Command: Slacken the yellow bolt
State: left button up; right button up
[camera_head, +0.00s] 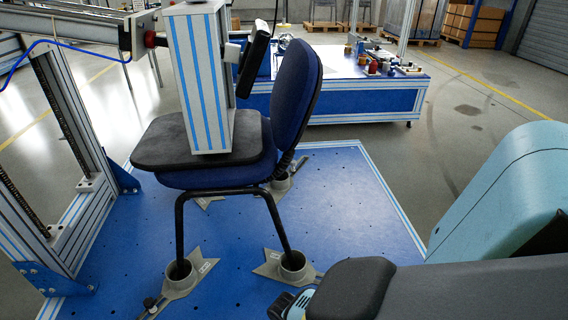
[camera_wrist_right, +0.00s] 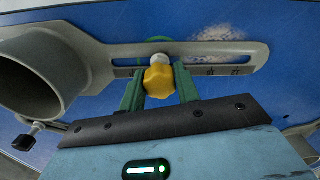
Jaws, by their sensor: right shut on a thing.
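The yellow bolt (camera_wrist_right: 158,78) shows in the right wrist view as a lobed yellow knob with a pale collar, at the slot of a grey clamp plate (camera_wrist_right: 225,48). My right gripper (camera_wrist_right: 159,90) is shut on it, with a green finger on each side. In the head view my right arm covers the lower right, and the bolt and fingertips are hidden there. A grey foot holder (camera_head: 292,266) with a chair leg in its cup stands just beyond that arm. My left gripper is not in view.
The blue chair (camera_head: 297,90) stands on the blue platform (camera_head: 350,210), with a striped press column (camera_head: 203,80) on its seat. Another foot holder (camera_head: 180,275) is at the front left. An aluminium frame (camera_head: 70,130) stands left. A blue workbench (camera_head: 360,100) is behind.

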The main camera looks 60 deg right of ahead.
jog(key=n, duration=0.3)
jog(key=shift+n, duration=0.4)
jog(key=n, duration=0.2)
jog(key=shift+n, duration=1)
jog(key=n+b, duration=0.1)
jog(key=n, duration=0.3)
jog(key=o, duration=1)
